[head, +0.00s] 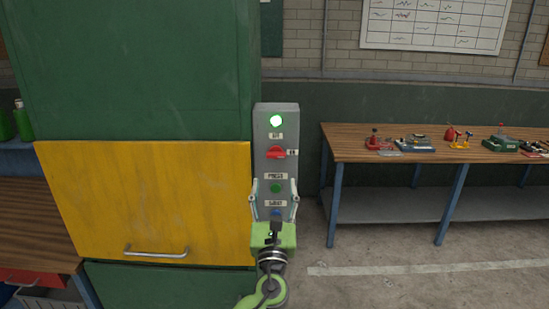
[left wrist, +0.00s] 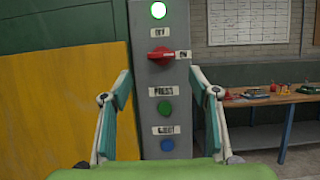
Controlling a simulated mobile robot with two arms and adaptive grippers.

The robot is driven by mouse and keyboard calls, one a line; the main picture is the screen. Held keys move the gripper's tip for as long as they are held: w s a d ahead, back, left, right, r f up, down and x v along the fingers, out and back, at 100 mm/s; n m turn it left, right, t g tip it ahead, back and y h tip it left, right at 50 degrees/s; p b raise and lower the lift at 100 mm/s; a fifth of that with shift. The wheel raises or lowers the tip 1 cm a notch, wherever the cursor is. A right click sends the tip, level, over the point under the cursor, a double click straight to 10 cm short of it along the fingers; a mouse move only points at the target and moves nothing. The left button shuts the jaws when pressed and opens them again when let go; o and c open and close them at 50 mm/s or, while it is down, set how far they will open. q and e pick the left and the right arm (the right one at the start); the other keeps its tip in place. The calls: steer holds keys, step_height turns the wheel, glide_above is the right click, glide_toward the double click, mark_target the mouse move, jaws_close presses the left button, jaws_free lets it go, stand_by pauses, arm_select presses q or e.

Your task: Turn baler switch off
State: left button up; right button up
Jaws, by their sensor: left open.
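The baler's grey control panel (head: 289,120) is mounted at the right side of the green and yellow baler. Its red rotary switch (head: 276,153) points right, toward a small label that seems to read ON. Another label above it seems to read OFF. The switch also shows clearly in the left wrist view (left wrist: 161,56). A green lamp (head: 276,121) at the panel's top is lit. My left gripper (head: 273,187) is open and empty in front of the panel, below the switch, its fingers spread to both sides. My right gripper is not in view.
A green button (head: 277,188) and a blue button (left wrist: 167,145) sit below the switch. The yellow baler door (head: 150,200) has a metal handle. A wooden workbench (head: 350,148) with tools stands to the right. The floor before it is clear.

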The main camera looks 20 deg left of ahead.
mark_target(276, 157)
arm_select(q)
steer(key=p+x, duration=0.2)
steer(key=x, duration=0.7)
steer(key=shift+w, duration=0.35)
steer(key=c, duration=1.1)
